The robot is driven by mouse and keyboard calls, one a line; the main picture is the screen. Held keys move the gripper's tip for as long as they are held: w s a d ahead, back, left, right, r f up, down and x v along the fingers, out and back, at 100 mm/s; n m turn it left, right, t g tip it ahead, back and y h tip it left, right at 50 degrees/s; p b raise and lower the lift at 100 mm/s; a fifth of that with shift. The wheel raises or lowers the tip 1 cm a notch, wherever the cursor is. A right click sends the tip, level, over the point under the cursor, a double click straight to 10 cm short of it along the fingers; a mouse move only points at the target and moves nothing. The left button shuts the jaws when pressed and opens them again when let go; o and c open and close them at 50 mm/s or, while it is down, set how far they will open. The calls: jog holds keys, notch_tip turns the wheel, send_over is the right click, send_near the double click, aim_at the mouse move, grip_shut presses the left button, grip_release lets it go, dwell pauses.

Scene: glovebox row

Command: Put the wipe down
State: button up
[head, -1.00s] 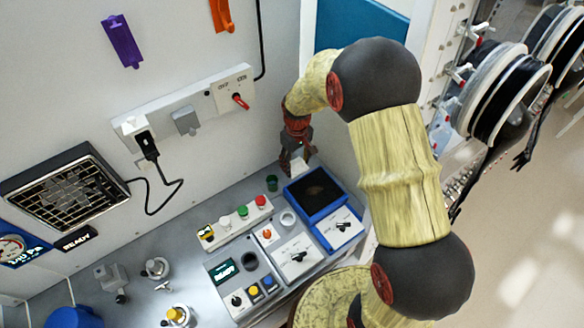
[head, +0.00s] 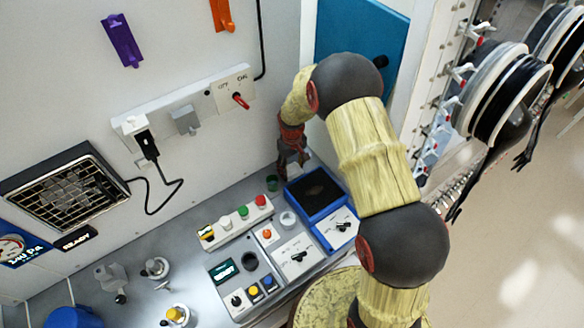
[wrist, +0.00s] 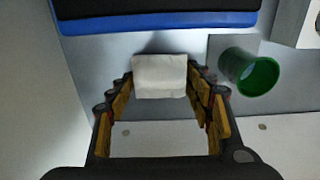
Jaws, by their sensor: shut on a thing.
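The wipe (wrist: 160,76) is a small white folded square in the wrist view, between the fingertips of my gripper (wrist: 162,88). My gripper is shut on it, with a finger at each side edge. The wipe is just above the grey bench top or touching it; I cannot tell which. A dark shadow lies beside its upper edge. In the head view my gripper (head: 290,170) points down at the back of the bench, behind the blue tray, and the wipe is not clearly seen there.
A green cup (wrist: 248,73) stands close to the right of my gripper in the wrist view. The blue tray (wrist: 160,22) with a dark inside lies across the top. A button strip (head: 235,222) and switch boxes (head: 296,256) fill the bench front. The wall (head: 180,60) is close behind.

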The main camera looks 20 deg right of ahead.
jog(key=shift+f, duration=0.2)
jog(key=o, duration=1.4)
jog(key=shift+o, duration=0.2)
jog(key=shift+r, duration=0.15)
